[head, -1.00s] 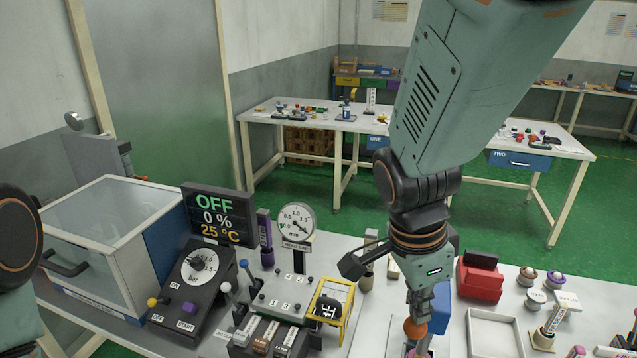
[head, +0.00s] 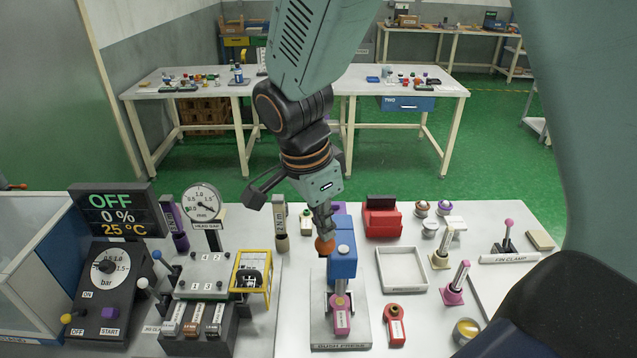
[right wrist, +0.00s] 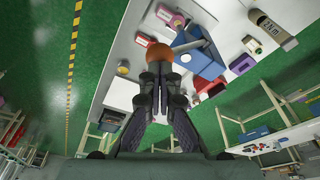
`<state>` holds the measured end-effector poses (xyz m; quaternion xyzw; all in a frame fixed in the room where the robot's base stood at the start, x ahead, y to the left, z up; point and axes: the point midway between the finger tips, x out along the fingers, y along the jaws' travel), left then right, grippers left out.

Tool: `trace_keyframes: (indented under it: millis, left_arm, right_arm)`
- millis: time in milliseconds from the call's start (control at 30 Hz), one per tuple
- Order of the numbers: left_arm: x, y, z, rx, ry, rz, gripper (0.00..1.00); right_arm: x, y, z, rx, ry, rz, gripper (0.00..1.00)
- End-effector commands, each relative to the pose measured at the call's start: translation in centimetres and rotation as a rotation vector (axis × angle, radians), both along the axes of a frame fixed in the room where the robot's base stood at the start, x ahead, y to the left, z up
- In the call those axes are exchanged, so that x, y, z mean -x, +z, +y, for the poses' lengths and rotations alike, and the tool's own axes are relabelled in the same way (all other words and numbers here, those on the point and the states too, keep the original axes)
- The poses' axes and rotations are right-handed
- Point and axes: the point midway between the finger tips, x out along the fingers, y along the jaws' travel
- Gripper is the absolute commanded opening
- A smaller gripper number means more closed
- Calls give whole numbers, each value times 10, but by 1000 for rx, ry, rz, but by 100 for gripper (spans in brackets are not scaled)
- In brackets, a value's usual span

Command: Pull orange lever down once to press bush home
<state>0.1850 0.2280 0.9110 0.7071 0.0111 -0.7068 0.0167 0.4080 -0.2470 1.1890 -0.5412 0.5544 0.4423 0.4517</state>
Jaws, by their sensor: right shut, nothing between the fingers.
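The bush press stands on the bench with a blue body (head: 342,262) and a grey base (head: 340,345) marked BUSH PRESS. A pink part (head: 341,318) sits upright under the blue body; how deep the bush sits is too small to tell. The lever's orange ball (head: 325,245) is at the left side of the blue body. In the right wrist view the orange ball (right wrist: 159,54) ends a grey rod running to the press. My right gripper (head: 325,228) is shut and empty, its fingertips right at the ball, apparently touching it. My left gripper is out of view.
A white tray (head: 402,286) and a red holder (head: 382,220) stand right of the press. A red-tagged part (head: 394,325) lies near its base. The yellow-framed guard (head: 252,278) and gauge panel (head: 205,205) are to the left.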

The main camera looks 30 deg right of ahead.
Motion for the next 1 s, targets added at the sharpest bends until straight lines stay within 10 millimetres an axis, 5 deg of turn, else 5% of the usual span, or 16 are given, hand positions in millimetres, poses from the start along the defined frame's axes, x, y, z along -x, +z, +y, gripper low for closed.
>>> trace_keyframes:
  millis: [1000]
  left_arm:
    - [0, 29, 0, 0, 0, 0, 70]
  right_arm:
    - [-51, 35, -31, -2, -2, -1, 0]
